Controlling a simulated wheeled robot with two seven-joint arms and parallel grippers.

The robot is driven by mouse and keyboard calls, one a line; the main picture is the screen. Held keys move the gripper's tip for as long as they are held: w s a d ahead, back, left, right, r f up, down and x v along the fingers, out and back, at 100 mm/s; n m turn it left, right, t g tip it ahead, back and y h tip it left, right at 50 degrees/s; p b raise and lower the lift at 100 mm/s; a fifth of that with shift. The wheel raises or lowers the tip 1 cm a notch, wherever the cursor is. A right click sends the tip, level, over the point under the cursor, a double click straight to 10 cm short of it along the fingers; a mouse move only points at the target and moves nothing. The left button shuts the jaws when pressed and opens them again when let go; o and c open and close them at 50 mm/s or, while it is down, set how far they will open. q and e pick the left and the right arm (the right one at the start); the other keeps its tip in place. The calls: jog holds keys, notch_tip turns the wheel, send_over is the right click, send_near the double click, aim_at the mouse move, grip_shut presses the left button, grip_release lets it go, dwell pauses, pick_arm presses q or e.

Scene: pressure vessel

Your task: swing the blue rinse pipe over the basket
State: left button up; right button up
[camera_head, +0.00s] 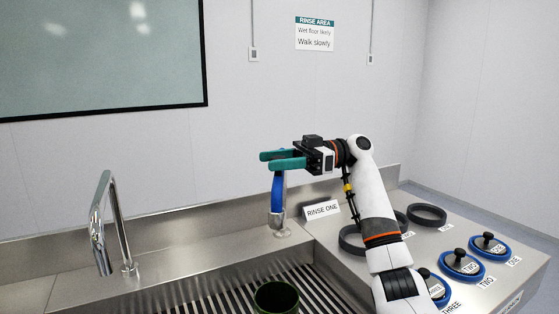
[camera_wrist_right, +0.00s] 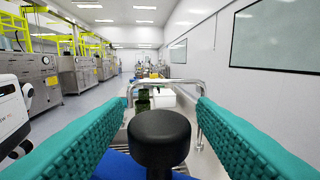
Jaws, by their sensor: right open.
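The blue rinse pipe (camera_head: 278,195) rises from a metal base at the back edge of the sink; its top is hidden behind my right gripper. My right gripper (camera_head: 283,160) is open at the top of the pipe, fingers pointing left. In the right wrist view, a round black knob (camera_wrist_right: 160,130) stands between the two teal fingers, with a gap on each side; blue shows below it (camera_wrist_right: 120,167). A dark green round container (camera_head: 276,298), seemingly the basket, stands on the slatted drain at the bottom of the head view. My left gripper is not in view.
A chrome faucet (camera_head: 107,225) stands at the left of the sink. A "RINSE ONE" sign (camera_head: 322,209) is right of the pipe. Black rings (camera_head: 427,214) and blue-rimmed lids (camera_head: 462,265) with black knobs lie on the right counter, near my right arm.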

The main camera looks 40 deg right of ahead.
jog(key=v, duration=1.2)
jog(key=shift+b, duration=0.35)
